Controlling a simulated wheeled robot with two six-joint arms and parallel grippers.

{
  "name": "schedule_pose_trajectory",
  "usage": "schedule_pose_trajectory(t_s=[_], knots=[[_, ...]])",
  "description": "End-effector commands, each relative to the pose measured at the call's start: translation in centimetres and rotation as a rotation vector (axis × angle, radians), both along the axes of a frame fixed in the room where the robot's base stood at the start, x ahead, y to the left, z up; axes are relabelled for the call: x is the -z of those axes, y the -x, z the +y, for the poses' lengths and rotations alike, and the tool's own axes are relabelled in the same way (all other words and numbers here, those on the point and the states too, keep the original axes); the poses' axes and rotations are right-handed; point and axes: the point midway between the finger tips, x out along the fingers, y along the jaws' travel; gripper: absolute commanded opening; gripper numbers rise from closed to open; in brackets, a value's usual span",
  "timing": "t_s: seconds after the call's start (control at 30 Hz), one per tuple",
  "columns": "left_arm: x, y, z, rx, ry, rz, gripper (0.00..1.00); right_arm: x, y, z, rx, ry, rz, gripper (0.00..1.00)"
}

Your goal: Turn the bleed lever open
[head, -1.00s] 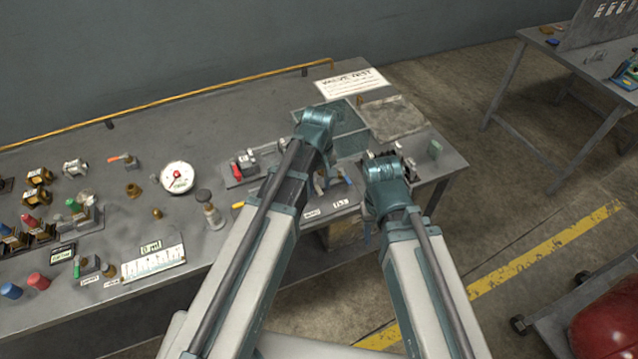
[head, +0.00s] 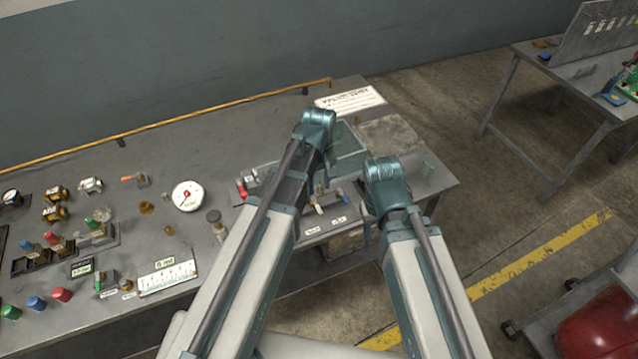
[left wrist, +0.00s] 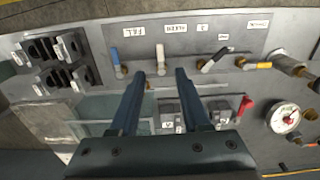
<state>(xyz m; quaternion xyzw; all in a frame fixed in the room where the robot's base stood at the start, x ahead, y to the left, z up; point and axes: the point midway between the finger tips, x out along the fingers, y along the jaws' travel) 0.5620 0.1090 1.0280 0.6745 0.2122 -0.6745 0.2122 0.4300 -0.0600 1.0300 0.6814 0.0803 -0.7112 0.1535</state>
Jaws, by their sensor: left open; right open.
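A white-handled lever (left wrist: 160,58) stands on the valve panel, with a label above it that is too small and inverted to read surely as bleed.
A pressure gauge (head: 187,196) and several fittings and knobs crowd the bench to the left. A sign card (head: 350,99) is at the back.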

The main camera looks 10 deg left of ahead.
Motion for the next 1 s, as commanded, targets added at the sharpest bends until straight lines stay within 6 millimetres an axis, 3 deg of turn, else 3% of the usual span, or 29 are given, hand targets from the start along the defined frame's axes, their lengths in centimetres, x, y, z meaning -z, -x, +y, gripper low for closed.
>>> schedule_pose_trajectory(t_s=[0.03,0.1,0.3,0.87,1.0], knots=[[-1.7,0.0,0.0,0.0,0.0,0.0,0.47,-1.7,0.0,0.0,0.0,0.0,0.0,0.5],[-2.6,0.0,0.0,0.0,0.0,0.0,0.47,-2.6,0.0,0.0,0.0,0.0,0.0,0.5],[-4.2,0.0,0.0,0.0,0.0,0.0,0.47,-4.2,0.0,0.0,0.005,-0.001,0.0,0.5],[-4.1,0.0,0.0,0.002,0.0,0.0,0.47,-4.1,0.0,0.0,0.006,-0.001,0.0,0.5],[-2.3,2.6,-1.2,0.146,-0.014,0.008,0.47,-2.3,0.0,0.0,0.005,-0.001,0.0,0.5]])
